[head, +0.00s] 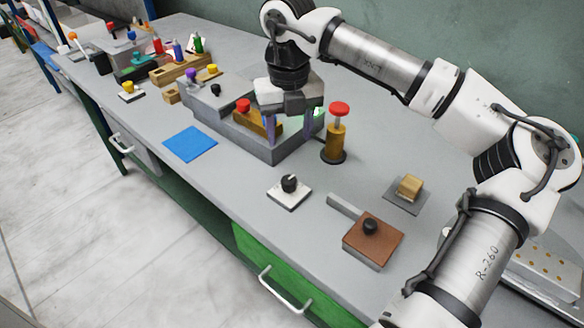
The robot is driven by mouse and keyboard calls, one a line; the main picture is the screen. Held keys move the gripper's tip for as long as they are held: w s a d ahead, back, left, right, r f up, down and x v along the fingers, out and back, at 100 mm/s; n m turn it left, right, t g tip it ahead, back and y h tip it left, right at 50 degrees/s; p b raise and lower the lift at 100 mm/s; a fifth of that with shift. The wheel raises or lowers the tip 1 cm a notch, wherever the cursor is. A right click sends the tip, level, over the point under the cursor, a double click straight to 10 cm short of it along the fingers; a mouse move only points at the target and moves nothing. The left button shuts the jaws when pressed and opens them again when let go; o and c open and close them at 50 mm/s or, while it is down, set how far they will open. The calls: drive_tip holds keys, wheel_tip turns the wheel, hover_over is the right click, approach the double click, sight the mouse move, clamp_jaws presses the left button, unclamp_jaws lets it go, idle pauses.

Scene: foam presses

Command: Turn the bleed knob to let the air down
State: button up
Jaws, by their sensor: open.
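My gripper (288,135) points down over the right part of a long grey press body (268,151), its two fingers apart. A wooden piece (262,123) with a red knob (243,105) stands on the body, beside and partly behind the left finger; I cannot tell whether they touch. A black knob with a pale mark (289,183) sits on a white plate (287,200) in front of the press. Another small black knob (215,89) is on the press's left part. Neither knob carries a readable label, so I cannot tell which is the bleed knob.
A brass post with a red cap (339,109) stands close right of my gripper. A brown block with a black knob (372,245) and a wooden block on a grey plate (410,187) lie nearer right. A blue mat (190,144) lies left. Bare bench surrounds the white plate.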

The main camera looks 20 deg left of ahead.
sight(289, 179)
wheel_tip(289, 179, down, 13)
drive_tip(key=p, duration=0.2)
drive_tip(key=shift+s+r+p, duration=0.15)
drive_tip(key=shift+r+p, duration=0.05)
drive_tip(key=shift+p, duration=0.15)
drive_tip(key=shift+c, duration=0.3)
drive_tip(key=c, duration=0.9)
